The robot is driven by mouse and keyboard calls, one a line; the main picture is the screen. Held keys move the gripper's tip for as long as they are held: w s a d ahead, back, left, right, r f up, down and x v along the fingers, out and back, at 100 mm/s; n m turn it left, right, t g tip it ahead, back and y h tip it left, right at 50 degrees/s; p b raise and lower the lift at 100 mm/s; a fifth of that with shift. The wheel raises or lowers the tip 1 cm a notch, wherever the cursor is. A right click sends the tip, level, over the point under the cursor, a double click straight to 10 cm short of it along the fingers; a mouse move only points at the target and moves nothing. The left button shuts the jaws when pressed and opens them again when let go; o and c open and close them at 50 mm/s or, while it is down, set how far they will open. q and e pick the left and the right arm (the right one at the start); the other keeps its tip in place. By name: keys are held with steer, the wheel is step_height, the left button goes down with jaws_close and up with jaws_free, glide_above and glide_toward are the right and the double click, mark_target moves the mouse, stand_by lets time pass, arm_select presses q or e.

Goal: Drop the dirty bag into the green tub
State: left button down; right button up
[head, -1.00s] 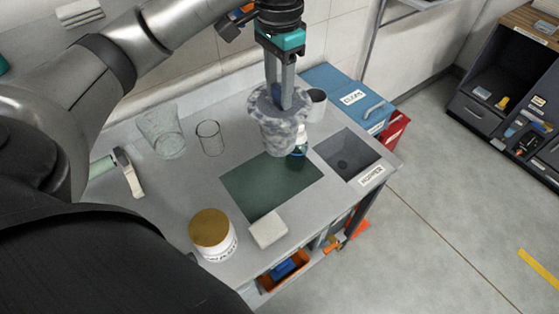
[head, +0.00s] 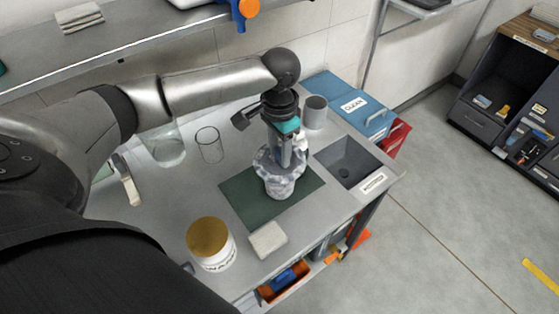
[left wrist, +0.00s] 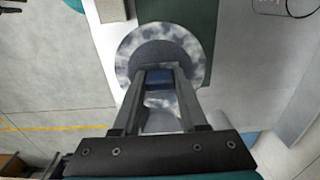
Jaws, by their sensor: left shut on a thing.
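The dirty bag (head: 280,185), mottled grey and white with a wide round rim, is upright over the dark green mat (head: 240,192). I cannot tell whether its bottom touches the mat. My left gripper (head: 285,153) reaches down into it from above and is shut on it. In the left wrist view the bag's rim (left wrist: 198,50) surrounds the fingers, and a dark blue piece sits between the fingertips (left wrist: 159,78). I see no green tub in these views. My right gripper is out of view.
A white-topped bottle (head: 301,142) stands close behind the bag. A grey cup (head: 314,112), glass beaker (head: 209,145), gold-lidded jar (head: 210,240) and pale block (head: 268,239) stand around the mat. A sunken basin (head: 347,162) lies right, a blue CLEAN box (head: 345,100) behind.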

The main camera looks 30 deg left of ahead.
mark_target(279, 161)
arm_select(q)
step_height(279, 161, down, 4)
steer(key=shift+r, duration=0.2)
steer(key=shift+c, duration=2.2)
jaws_free()
